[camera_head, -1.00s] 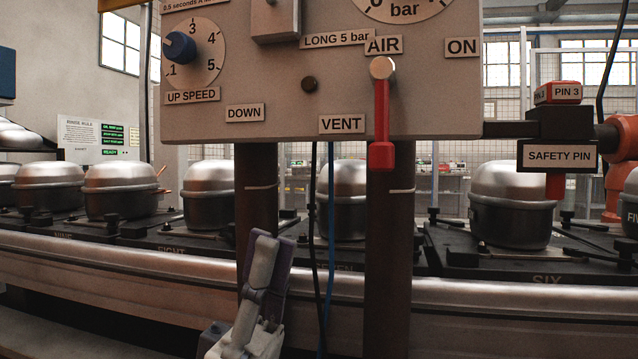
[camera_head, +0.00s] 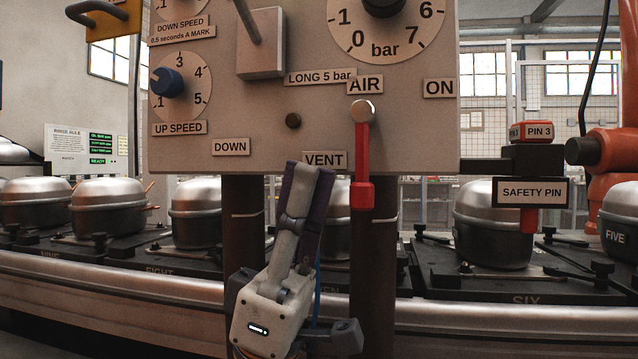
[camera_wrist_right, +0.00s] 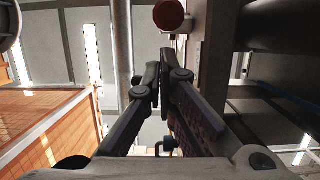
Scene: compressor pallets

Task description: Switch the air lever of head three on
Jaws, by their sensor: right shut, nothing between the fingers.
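The red air lever (camera_head: 362,165) hangs straight down from its round metal pivot on the grey control panel (camera_head: 245,115). The AIR label (camera_head: 364,85) is above it, the VENT label (camera_head: 325,160) is at its left and the ON label (camera_head: 439,88) is up to its right. My right gripper (camera_head: 308,170) points up, shut and empty, below the panel, left of the lever's red end in the picture. In the right wrist view the shut fingertips (camera_wrist_right: 156,80) show, with a round red end (camera_wrist_right: 169,14), probably the lever's, beyond them. My left gripper is not in view.
Two dark posts (camera_head: 372,270) stand under the panel, behind my gripper. A safety pin block (camera_head: 530,192) juts out at the right. Metal domed pots (camera_head: 493,222) stand on dark pallets behind a long metal rail (camera_head: 120,295).

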